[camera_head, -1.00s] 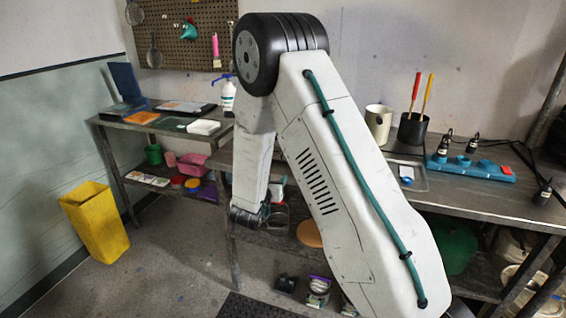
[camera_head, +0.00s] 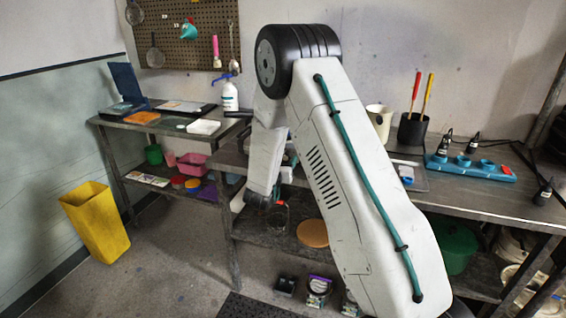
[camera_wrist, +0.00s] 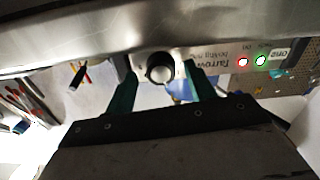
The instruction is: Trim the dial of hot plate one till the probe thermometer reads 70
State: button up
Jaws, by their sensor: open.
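In the wrist view, which looks upside down, the round dial (camera_wrist: 160,68) sits on the pale front panel of hot plate one (camera_wrist: 215,60). The panel has partly readable lettering, a "ONE" label, a red light and a green light. My gripper (camera_wrist: 160,75) is open, its two teal fingers on either side of the dial. Whether they touch it I cannot tell. In the head view my arm hides the hot plate, and the gripper is not clearly visible. I cannot make out the probe thermometer or any reading.
The metal bench (camera_head: 470,197) holds a dark pot (camera_head: 412,130) with red and yellow handles, a cream jug (camera_head: 379,122) and a blue rack (camera_head: 470,168). A green bucket (camera_head: 455,245) stands below. A yellow bin (camera_head: 95,222) stands on open floor at left.

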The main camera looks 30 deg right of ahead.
jog(key=shift+c, duration=0.3)
jog(key=c, duration=0.9)
jog(key=shift+m, duration=0.4)
jog(key=m, duration=0.5)
jog(key=shift+m, duration=0.4)
jog(key=o, duration=1)
jog(key=shift+c, duration=0.2)
